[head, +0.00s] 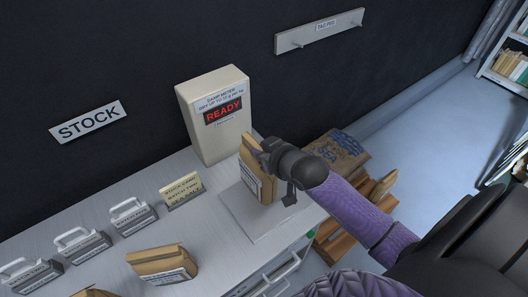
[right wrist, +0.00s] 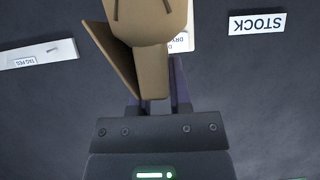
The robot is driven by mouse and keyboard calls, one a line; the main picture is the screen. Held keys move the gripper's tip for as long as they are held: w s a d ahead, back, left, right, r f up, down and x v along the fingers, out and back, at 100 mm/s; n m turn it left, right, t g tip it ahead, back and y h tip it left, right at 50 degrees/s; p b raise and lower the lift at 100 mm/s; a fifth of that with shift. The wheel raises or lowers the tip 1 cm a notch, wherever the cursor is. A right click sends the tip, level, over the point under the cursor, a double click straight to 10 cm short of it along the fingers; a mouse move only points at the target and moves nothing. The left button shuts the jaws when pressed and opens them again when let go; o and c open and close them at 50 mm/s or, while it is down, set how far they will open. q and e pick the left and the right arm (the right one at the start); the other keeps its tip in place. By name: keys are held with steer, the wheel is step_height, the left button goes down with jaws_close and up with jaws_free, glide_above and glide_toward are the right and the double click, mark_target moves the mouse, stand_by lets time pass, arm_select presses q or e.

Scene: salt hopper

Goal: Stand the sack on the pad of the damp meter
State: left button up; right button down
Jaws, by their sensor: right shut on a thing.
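The tan paper sack (head: 252,172) with a white label is upright in my right gripper (head: 264,150), which is shut on its upper part. It is over the back part of the pale square pad (head: 258,222) of the damp meter (head: 214,118). I cannot tell whether its base touches the pad. The meter is a cream box whose display reads READY. In the right wrist view, the sack (right wrist: 152,30) fills the top middle beyond the gripper (right wrist: 157,104). My left gripper is not in view.
Another tan sack (head: 160,262) stands on the grey bench, front left. Several labelled grey handled things (head: 133,216) line the bench near a stock card (head: 181,190). A large printed sack (head: 338,152) lies at the right beyond the bench. The dark wall carries a peg board (head: 318,32).

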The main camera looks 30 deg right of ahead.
mark_target(258, 171)
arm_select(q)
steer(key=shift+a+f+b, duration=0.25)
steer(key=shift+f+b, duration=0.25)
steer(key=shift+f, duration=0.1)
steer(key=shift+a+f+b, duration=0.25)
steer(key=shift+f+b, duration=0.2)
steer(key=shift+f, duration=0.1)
arm_select(e)
step_height(258, 171, down, 7)
steer(key=shift+r, duration=0.15)
steer(key=shift+w, duration=0.1)
steer(key=c, duration=0.7)
jaws_free()
steer(key=shift+o, duration=0.7)
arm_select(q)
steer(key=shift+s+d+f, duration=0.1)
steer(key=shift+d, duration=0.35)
